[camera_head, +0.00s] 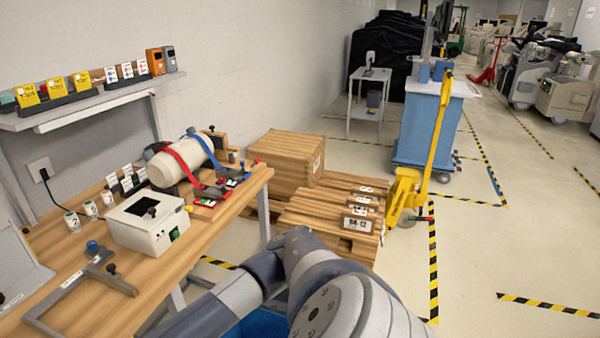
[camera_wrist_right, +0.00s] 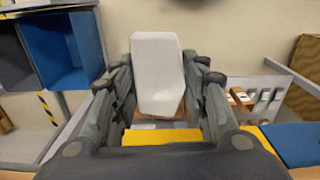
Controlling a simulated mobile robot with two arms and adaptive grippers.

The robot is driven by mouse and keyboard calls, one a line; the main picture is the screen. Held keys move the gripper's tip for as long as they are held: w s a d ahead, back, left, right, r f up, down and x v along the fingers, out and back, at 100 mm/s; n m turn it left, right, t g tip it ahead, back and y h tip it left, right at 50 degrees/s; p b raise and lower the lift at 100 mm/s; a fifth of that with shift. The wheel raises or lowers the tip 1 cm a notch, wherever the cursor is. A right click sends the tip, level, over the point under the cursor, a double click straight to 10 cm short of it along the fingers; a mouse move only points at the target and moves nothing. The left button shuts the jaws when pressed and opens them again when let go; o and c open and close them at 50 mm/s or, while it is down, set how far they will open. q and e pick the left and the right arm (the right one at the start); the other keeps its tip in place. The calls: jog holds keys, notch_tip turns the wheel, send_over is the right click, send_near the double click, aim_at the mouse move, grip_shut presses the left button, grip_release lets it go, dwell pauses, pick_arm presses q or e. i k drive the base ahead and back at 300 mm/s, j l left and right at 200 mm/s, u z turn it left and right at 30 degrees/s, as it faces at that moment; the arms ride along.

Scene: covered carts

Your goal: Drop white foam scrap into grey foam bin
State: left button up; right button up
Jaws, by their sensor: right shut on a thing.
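My right gripper (camera_wrist_right: 158,98) is shut on a white foam scrap (camera_wrist_right: 157,62) in the right wrist view. The scrap is a pale block with bevelled top corners, held between the two fingers and sticking out past them. A dark grey open box (camera_wrist_right: 14,58) is cut off at the left edge of that view, apart from the gripper. I cannot tell for certain that it is the grey foam bin. In the head view my arm fills the bottom middle, and the gripper and scrap do not show. My left gripper is not in view.
A blue open bin (camera_wrist_right: 65,48) stands beside the grey box; something blue (camera_head: 258,322) also shows below my arm. A wooden workbench (camera_head: 105,305) with a white device (camera_head: 148,222) is at left. Wooden crates (camera_head: 285,160) and a yellow pallet jack (camera_head: 407,190) stand ahead.

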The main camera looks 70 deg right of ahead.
aim_at(281, 306)
jog(key=k+l+u, duration=0.15)
jog(key=l, duration=0.4)
jog(key=k+l+u, duration=0.1)
jog(key=k+l, duration=0.25)
jog(key=l, duration=0.15)
jog(key=k+l+u, duration=0.15)
jog(key=k+l, duration=0.15)
jog(key=l, duration=0.15)
jog(key=k+l+u, duration=0.15)
jog(key=k+l, duration=0.15)
jog(key=l, duration=0.6)
jog(key=k+l+u, duration=0.15)
jog(key=l, duration=0.75)
jog(key=k+l+u, duration=0.15)
jog(key=l, duration=0.7)
jog(key=k+l+u, duration=0.15)
jog(key=l, duration=0.25)
